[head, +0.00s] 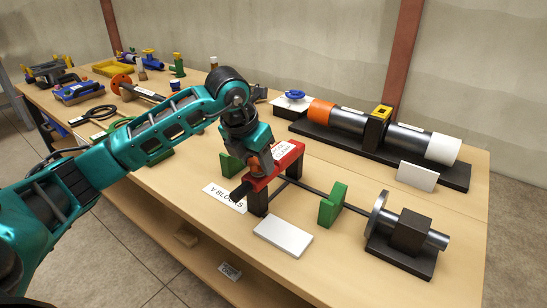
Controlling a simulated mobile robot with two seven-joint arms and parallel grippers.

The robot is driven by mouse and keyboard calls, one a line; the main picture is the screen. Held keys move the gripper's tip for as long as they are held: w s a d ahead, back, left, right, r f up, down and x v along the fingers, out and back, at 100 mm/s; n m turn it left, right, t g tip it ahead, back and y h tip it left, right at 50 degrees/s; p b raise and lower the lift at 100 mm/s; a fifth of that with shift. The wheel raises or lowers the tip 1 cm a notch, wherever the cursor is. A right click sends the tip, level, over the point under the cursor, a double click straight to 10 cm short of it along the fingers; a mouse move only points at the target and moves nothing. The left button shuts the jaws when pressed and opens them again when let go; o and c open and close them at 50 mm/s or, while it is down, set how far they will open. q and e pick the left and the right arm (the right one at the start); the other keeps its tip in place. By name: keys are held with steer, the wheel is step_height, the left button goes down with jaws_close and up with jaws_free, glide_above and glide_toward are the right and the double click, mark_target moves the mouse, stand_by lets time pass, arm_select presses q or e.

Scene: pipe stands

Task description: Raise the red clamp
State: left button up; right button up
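The red clamp (288,157) is a red bar with a white label, lying across two dark posts (257,203) over a thin dark rod (322,194). My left gripper (262,172) points down at the clamp from the left and covers part of its middle and near end. Its fingertips are hidden or blend with the dark parts there, so I cannot tell whether they grip the clamp. My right gripper is out of view.
Green V-blocks (332,204) stand along the rod. A flanged pipe piece (407,231) sits at the front right, a long pipe assembly (345,117) behind. A blank white plate (283,236) lies in front. Tools and fixtures (80,91) fill the far left.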

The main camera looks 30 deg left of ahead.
arm_select(q)
steer(key=shift+r, duration=0.1)
steer(key=shift+r, duration=0.2)
steer(key=p+v, duration=0.3)
steer(key=v, duration=0.2)
steer(key=shift+s+r+p, duration=0.25)
steer(key=shift+p, duration=0.1)
steer(key=shift+f, duration=0.1)
steer(key=v, duration=1.3)
steer(key=shift+p, duration=0.3)
steer(key=shift+w, duration=0.1)
